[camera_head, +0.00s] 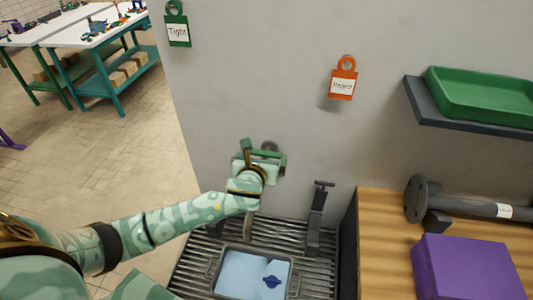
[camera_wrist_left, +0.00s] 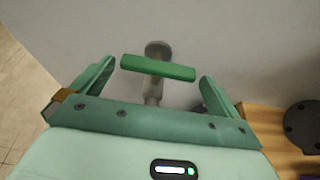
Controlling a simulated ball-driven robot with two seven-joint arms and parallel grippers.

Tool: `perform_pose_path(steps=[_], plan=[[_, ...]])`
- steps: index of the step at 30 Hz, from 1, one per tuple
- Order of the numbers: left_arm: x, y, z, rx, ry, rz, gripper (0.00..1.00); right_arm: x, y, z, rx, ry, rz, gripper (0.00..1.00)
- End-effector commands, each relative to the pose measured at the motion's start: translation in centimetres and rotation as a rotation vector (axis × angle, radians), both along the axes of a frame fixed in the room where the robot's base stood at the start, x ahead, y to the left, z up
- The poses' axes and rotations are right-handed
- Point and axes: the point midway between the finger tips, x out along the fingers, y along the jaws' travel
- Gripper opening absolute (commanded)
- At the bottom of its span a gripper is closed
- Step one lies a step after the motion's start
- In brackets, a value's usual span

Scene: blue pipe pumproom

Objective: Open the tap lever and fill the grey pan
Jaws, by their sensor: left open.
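The green tap lever (camera_wrist_left: 158,68) is a short bar on a grey tap (camera_wrist_left: 157,49) at the wall. My left gripper (camera_wrist_left: 157,72) is open, with one finger on each side of the lever and gaps to both ends. In the head view the left gripper (camera_head: 264,157) is at the wall tap and hides most of it. The grey pan (camera_head: 216,279) sits below on a slatted grate. Its inside looks pale blue, and a small dark blue object (camera_head: 272,282) shows in it. I cannot tell whether water is running. My right gripper is out of view.
A dark post (camera_head: 316,215) stands on the grate (camera_head: 188,268) right of the pan. A wooden bench (camera_head: 375,240) at the right holds a purple box (camera_head: 468,270) and a flanged pipe (camera_head: 462,205). A shelf with a green tray (camera_head: 480,98) juts out above. Green and orange tags hang on the wall.

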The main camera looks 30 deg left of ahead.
Motion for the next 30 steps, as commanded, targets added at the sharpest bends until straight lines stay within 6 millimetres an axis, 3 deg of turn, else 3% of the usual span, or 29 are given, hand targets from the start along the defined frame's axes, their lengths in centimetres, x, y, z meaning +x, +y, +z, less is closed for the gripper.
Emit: perform_pose_path(steps=[3,9,20,23,24,30], plan=[[2.3,0.6,-1.2,0.0,0.0,0.001,1.0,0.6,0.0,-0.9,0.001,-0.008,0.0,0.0],[4.5,1.2,-2.1,0.0,0.001,0.0,1.0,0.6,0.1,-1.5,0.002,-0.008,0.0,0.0],[5.0,1.3,-2.2,-0.001,0.001,-0.001,1.0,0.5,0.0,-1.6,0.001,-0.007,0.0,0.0],[5.0,1.3,-2.2,-0.001,0.001,-0.001,0.72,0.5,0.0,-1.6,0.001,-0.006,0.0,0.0],[5.0,1.3,-2.2,-0.001,0.001,-0.001,0.68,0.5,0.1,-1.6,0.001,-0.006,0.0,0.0],[5.0,1.3,-1.8,-0.004,0.002,0.05,0.68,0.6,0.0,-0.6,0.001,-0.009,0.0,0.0]])
